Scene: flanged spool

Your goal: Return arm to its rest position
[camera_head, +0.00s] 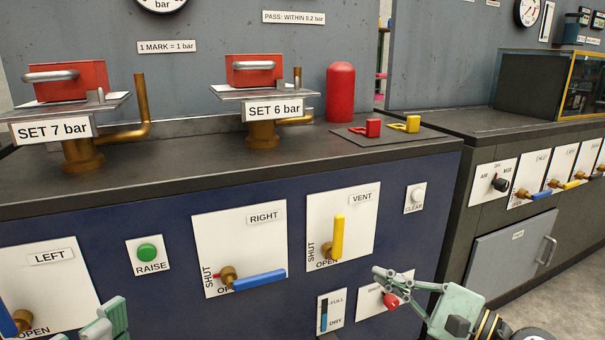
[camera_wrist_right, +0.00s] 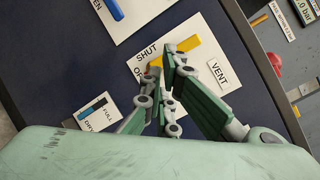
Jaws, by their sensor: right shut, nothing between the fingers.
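My right gripper (camera_head: 382,275) is at the lower right of the head view, in front of the blue cabinet front and below the VENT panel. Its fingers are shut and empty; they also show in the right wrist view (camera_wrist_right: 168,85), over the VENT panel (camera_wrist_right: 205,60). The yellow vent handle (camera_head: 339,237) stands upright above and left of the gripper; it also shows in the wrist view (camera_wrist_right: 182,47), partly behind a finger. My left gripper (camera_head: 105,322) shows only as green parts at the bottom left edge, mostly cut off.
A red knob (camera_head: 391,301) sits right by the right gripper; I cannot tell whether they touch. A blue RIGHT handle (camera_head: 258,280), a green RAISE button (camera_head: 147,252) and a FULL/DRY gauge (camera_head: 324,315) are on the front. A second bench (camera_head: 490,130) stands at the right.

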